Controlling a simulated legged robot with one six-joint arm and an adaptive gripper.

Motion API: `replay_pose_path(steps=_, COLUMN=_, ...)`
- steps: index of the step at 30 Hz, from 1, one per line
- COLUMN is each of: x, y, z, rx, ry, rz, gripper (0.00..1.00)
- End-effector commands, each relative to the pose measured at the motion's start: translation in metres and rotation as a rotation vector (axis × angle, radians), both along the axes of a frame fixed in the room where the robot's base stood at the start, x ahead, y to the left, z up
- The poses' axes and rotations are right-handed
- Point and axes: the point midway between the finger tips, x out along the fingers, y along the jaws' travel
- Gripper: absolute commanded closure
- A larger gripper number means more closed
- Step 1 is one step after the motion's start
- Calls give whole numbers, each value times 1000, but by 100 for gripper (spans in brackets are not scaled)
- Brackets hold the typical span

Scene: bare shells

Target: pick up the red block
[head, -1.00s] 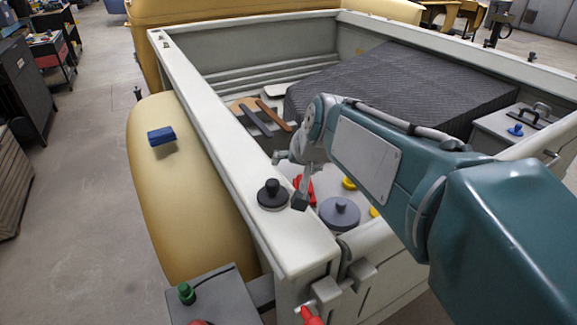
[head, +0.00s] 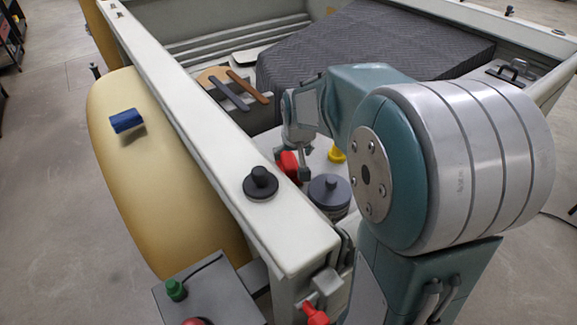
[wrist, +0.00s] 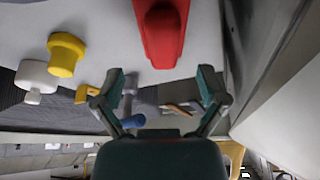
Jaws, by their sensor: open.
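A red block (head: 288,164) stands on the pale floor inside the truck bed, near the side wall, partly hidden behind my gripper in the head view. In the wrist view a red piece with a raised ridge, most likely the red block (wrist: 160,35), is at the top centre and cut off by the edge. My gripper (head: 303,172) points down close to it in the head view. In the wrist view my gripper (wrist: 161,82) has its two fingers spread with nothing held, and the red piece lies above the fingertips in the picture.
A dark round knobbed piece (head: 329,192) stands right of the block, and a yellow piece (head: 336,154) behind it. A black knob (head: 261,182) sits on the pale side rail (head: 215,130). A grey quilted cover (head: 370,55) fills the far bed.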

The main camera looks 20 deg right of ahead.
Motion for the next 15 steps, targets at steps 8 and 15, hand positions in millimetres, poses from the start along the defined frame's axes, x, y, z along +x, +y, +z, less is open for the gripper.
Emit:
replay_pose_path(steps=8, x=18, y=-1, z=-28, rx=1, ry=3, rz=1, gripper=9)
replay_pose_path(steps=15, x=27, y=-3, z=-48, rx=0, ry=0, rz=0, gripper=9)
